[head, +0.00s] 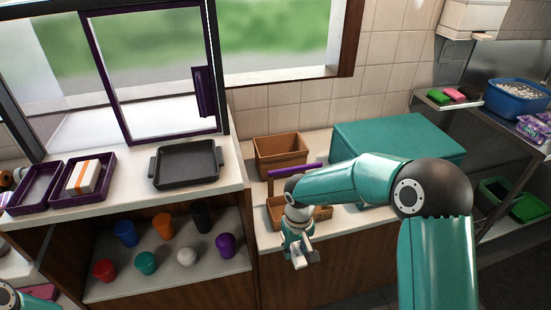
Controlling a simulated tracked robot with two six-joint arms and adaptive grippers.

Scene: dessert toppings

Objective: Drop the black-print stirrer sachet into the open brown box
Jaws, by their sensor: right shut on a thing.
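An open brown box (281,157) stands on the counter against the tiled wall, behind my right arm. A second, lower brown container (322,213) sits nearer the counter's front edge, partly hidden by my right arm. My right gripper (306,257) points down in front of the counter edge, apart from the open box and nearer to me. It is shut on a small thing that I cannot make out. No black-print stirrer sachet can be told apart in this view. My left gripper is not in view; only a bit of my left arm shows at the lower left.
A teal box (398,143) fills the counter's right side. A purple bar (293,171) is between the brown containers. A dark tray (186,164) and purple trays (36,187) lie on the left counter. Several coloured cups stand on the shelf (205,259) below.

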